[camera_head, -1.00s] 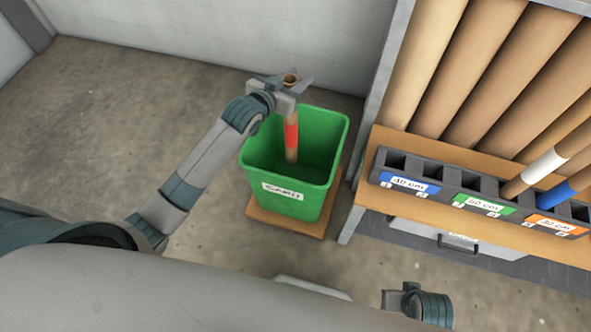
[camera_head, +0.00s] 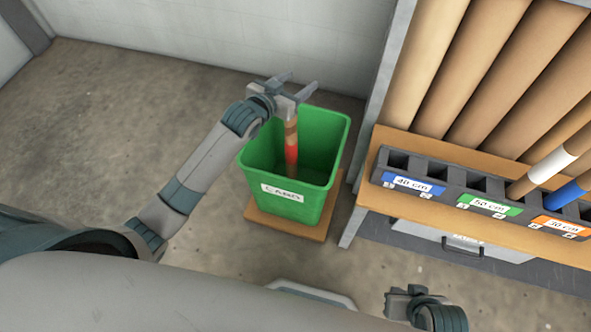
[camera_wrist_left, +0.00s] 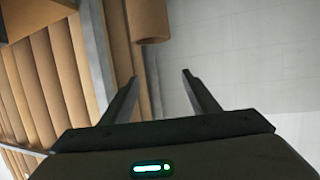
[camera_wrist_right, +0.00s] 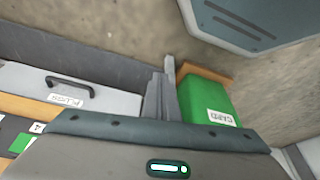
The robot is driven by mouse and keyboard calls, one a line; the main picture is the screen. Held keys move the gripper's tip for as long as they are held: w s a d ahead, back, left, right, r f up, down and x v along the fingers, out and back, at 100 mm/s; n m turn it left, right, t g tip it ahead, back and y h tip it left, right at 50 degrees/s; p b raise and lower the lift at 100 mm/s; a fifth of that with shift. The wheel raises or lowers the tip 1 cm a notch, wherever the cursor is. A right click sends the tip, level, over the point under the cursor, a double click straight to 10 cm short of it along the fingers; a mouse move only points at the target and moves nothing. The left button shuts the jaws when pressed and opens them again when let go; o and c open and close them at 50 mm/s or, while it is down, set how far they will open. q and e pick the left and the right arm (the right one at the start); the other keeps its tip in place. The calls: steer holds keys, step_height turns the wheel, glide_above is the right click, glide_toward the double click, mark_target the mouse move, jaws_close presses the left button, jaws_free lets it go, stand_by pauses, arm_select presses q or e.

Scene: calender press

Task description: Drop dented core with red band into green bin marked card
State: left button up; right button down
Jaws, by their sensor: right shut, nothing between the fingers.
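The green bin (camera_head: 310,198) stands on the floor with a white label reading CARD; it also shows in the right wrist view (camera_wrist_right: 203,97). The brown core with the red band (camera_head: 291,154) is upright inside the bin's opening, its top hidden by my left gripper and any dent not discernible. My left gripper (camera_head: 301,82) is above the bin's back rim, fingers spread, nothing between them; its fingers are also apart in the left wrist view (camera_wrist_left: 158,78). My right gripper (camera_head: 397,300) is low at the front, away from the bin; its fingers are together in the right wrist view (camera_wrist_right: 158,84).
The bin stands on a wooden base (camera_head: 285,222). Right of it is a rack with large brown tubes (camera_head: 490,70) and a dark slotted holder (camera_head: 470,182) labelled by length. A grey drawer (camera_head: 455,240) sits below. Floor at left is clear.

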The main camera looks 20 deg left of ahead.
arm_select(q)
steer(key=shift+s, duration=0.1)
steer(key=p+v, duration=0.1)
steer(key=v, duration=1.6)
arm_select(e)
steer(key=shift+s+d+r+g+h, duration=0.15)
steer(key=shift+s+d+g, duration=0.15)
steer(key=shift+d, duration=0.2)
steer(key=shift+s+d+f+g+h, duration=0.1)
steer(key=shift+s+d+g+h, duration=0.1)
steer(key=shift+s+d, duration=0.25)
arm_select(q)
steer(key=shift+r, duration=0.15)
arm_select(e)
steer(key=shift+w+r, duration=0.1)
steer(key=shift+r, duration=0.1)
